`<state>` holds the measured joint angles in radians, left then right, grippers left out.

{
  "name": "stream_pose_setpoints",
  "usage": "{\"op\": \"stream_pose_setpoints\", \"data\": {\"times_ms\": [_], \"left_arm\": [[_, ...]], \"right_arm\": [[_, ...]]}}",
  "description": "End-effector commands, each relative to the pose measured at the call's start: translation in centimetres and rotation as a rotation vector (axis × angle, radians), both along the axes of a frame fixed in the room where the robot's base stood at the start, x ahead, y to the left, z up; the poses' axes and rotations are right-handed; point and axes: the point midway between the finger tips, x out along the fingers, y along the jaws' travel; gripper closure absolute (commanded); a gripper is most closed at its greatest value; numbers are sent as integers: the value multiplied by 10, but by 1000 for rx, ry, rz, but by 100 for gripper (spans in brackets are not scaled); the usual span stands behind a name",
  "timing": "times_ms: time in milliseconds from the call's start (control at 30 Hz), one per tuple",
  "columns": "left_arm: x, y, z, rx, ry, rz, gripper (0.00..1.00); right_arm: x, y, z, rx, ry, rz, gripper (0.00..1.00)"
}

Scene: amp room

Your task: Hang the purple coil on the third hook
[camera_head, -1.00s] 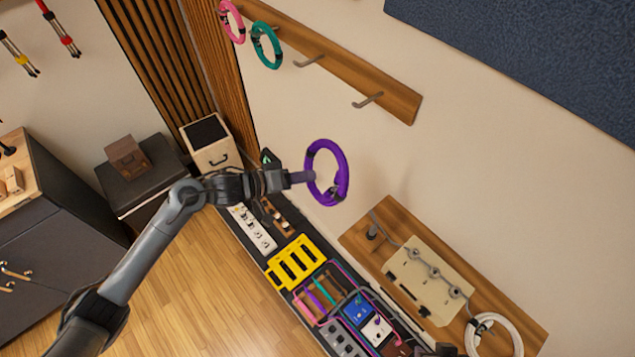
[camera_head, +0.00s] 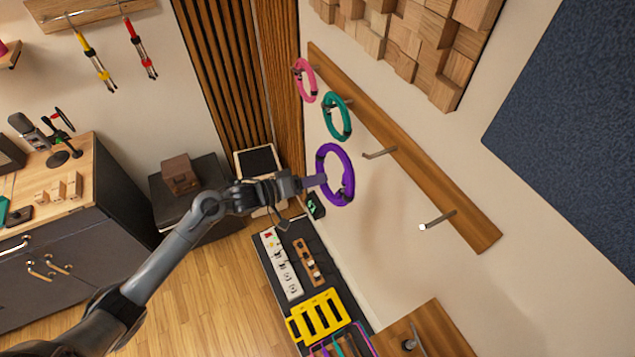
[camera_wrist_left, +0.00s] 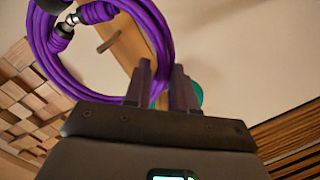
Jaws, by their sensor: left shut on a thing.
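My left gripper (camera_head: 318,181) is shut on the purple coil (camera_head: 347,166) and holds it upright in the air, left of the hook rail in the head view. The coil also shows in the left wrist view (camera_wrist_left: 158,35), looping up and left from the fingers (camera_wrist_left: 160,88). The wooden rail (camera_head: 420,175) slants down the wall. The third hook (camera_head: 380,153) is bare and sits right of and slightly above the coil. The coil is apart from this hook. My right gripper is not in view.
A pink coil (camera_head: 311,78) hangs on the first hook and a teal coil (camera_head: 347,119) on the second, just above the purple coil. The fourth hook (camera_head: 437,220) is bare. Below are a yellow rack (camera_head: 319,314) and a wooden wall board (camera_head: 440,335).

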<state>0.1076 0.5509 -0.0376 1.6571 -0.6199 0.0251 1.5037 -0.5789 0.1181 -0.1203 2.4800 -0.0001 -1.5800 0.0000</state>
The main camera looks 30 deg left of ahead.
Motion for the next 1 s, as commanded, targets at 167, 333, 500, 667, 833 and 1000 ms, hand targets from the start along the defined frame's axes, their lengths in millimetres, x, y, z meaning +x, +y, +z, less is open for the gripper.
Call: {"op": "stream_pose_setpoints", "data": {"times_ms": [167, 333, 500, 667, 833, 1000], "left_arm": [[7, -5, -2, -2, -3, -1, 100], [15, -9, -3, -2, -3, 0, 100], [24, -15, -4, -1, -3, -1, 100], [32, -20, -4, -2, -4, -1, 100], [40, -26, -6, -2, -2, -1, 100], [49, -31, -6, -3, -4, -1, 100]], "right_arm": [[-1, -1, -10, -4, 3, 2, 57], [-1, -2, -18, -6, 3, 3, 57], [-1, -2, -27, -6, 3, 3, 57], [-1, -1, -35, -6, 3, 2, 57], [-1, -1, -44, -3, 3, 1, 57], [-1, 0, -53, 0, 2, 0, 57]]}}
